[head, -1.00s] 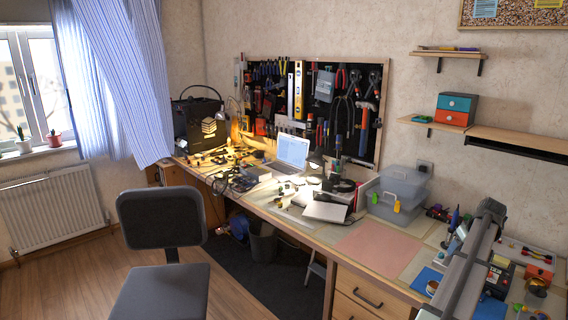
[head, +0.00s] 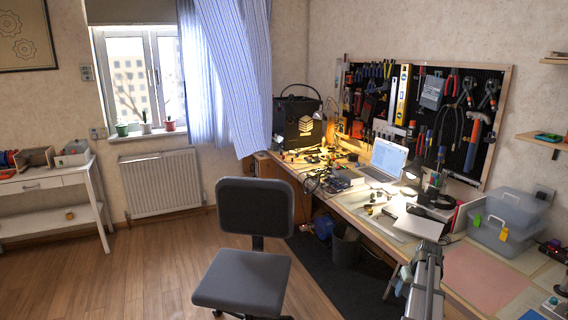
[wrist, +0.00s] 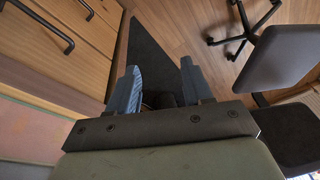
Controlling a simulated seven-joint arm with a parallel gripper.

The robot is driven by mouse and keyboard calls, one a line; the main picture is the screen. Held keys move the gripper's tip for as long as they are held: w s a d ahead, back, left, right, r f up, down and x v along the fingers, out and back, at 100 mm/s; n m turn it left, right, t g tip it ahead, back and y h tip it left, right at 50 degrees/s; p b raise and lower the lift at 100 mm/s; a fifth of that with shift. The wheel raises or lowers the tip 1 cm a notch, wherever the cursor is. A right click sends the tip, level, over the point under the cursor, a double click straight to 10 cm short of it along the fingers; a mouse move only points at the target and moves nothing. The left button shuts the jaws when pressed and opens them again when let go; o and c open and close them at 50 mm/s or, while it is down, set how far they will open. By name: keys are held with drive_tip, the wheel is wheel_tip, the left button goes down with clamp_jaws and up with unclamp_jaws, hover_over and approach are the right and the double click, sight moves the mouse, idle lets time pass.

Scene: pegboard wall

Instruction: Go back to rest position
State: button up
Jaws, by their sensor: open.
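My gripper (wrist: 158,84) shows in the wrist view with its two blue-grey fingers wide apart and nothing between them. It points down toward the dark floor mat (wrist: 146,57), past the front of the workbench drawers (wrist: 62,45). In the head view, my grey arm reaches up from the bottom edge at the right, in front of the workbench (head: 383,224).
An office chair (head: 255,210) stands left of the workbench; its seat also shows in the wrist view (wrist: 283,58). A pegboard of tools (head: 420,120) hangs behind the bench. A white side table (head: 45,190) stands far left. Wooden floor (head: 150,265) is clear there.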

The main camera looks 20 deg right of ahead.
drive_tip(key=w+a+f+n, duration=0.1)
drive_tip(key=w+a+f, duration=0.2)
drive_tip(key=a, duration=0.6)
drive_tip(key=w+a+f+n+g, duration=0.1)
drive_tip(key=w+a+f, duration=0.15)
drive_tip(key=a, duration=0.65)
drive_tip(key=w+a+f, duration=0.2)
drive_tip(key=w+a, duration=0.2)
drive_tip(key=a, duration=0.5)
drive_tip(key=s+a+f+n+g, duration=0.1)
drive_tip(key=s+a+f+n, duration=0.15)
drive_tip(key=a, duration=1.15)
drive_tip(key=s+a+f+n, duration=0.1)
drive_tip(key=s+a+f, duration=0.3)
drive_tip(key=a, duration=1.1)
drive_tip(key=s+f+g, duration=0.3)
drive_tip(key=s+f, duration=0.7)
drive_tip(key=s, duration=0.4)
drive_tip(key=s+f+g, duration=0.4)
drive_tip(key=s+f, duration=0.6)
drive_tip(key=s, duration=0.5)
drive_tip(key=shift+s+d+f, duration=0.15)
drive_tip(key=shift+s+d, duration=0.05)
